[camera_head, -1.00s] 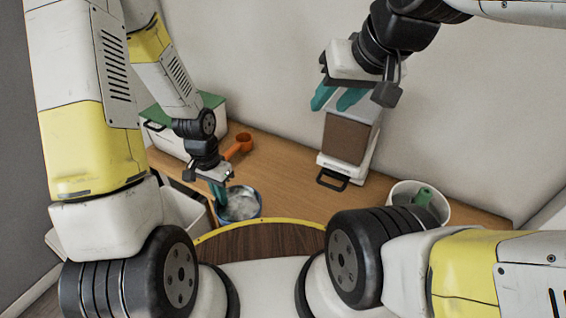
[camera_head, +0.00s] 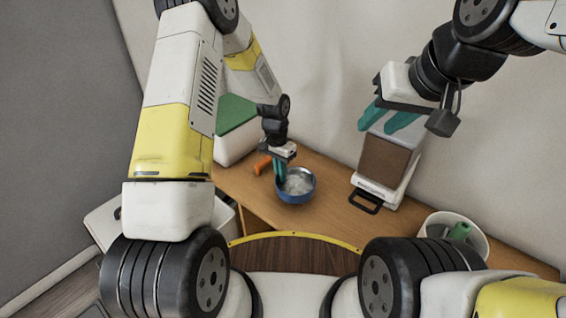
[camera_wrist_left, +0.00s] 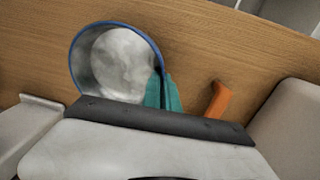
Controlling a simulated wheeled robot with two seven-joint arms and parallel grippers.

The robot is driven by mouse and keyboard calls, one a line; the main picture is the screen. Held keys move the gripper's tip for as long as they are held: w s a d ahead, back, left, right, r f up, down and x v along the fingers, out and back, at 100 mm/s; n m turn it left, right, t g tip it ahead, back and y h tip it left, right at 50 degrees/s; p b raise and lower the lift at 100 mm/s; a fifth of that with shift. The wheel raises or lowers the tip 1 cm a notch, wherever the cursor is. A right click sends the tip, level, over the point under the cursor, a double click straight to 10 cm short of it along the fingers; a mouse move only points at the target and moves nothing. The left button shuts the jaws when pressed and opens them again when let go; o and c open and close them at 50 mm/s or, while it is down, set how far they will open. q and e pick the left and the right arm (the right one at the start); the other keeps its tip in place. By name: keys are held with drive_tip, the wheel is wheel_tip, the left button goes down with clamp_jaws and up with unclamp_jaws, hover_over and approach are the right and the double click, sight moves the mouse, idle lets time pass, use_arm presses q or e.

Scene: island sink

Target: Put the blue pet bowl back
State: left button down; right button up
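The blue pet bowl (camera_head: 299,198) is over the wooden tabletop; its pale, mottled inside faces up. The left wrist view shows its blue rim and grey inside (camera_wrist_left: 112,62). My left gripper (camera_head: 281,171) is at the bowl's left side in the head view. Its teal fingers (camera_wrist_left: 164,92) are close together with the rim between them, shut on the bowl. I cannot tell whether the bowl touches the table. My right gripper (camera_head: 388,118) is open and empty, in front of or above a white box with a brown panel (camera_head: 386,160).
An orange scoop (camera_head: 263,165) lies left of the bowl and shows in the left wrist view (camera_wrist_left: 218,100). A green-lidded white container (camera_head: 236,115) stands at the back left. A white bucket (camera_head: 440,222) stands at the right. Bare tabletop (camera_head: 335,190) lies between bowl and box.

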use_arm(q)
drive_tip(key=shift+f, duration=1.75)
drive_tip(key=c, duration=1.6)
unclamp_jaws()
drive_tip(key=shift+s+f, duration=0.1)
drive_tip(key=shift+c, duration=0.2)
drive_tip(key=s+a+r+n+t, duration=0.1)
drive_tip(key=s+a+r, duration=0.1)
drive_tip(key=r, duration=0.8)
drive_tip(key=s+a+r+n+t, duration=0.1)
drive_tip(key=s+a+r, duration=0.1)
drive_tip(key=r, duration=0.8)
drive_tip(key=s+a+r+n+t, duration=0.1)
drive_tip(key=s+a+r, duration=0.1)
drive_tip(key=r, duration=0.8)
drive_tip(key=s+a+r+n+t, duration=0.1)
drive_tip(key=s+r, duration=0.3)
drive_tip(key=s, duration=0.4)
drive_tip(key=s+a+r+n+t+h, duration=0.1)
drive_tip(key=s+a+r+n+t, duration=0.1)
drive_tip(key=s+r, duration=0.3)
drive_tip(key=s, duration=0.4)
drive_tip(key=shift+a+n+t, duration=0.15)
drive_tip(key=shift+n+t, duration=0.15)
drive_tip(key=shift+t, duration=0.1)
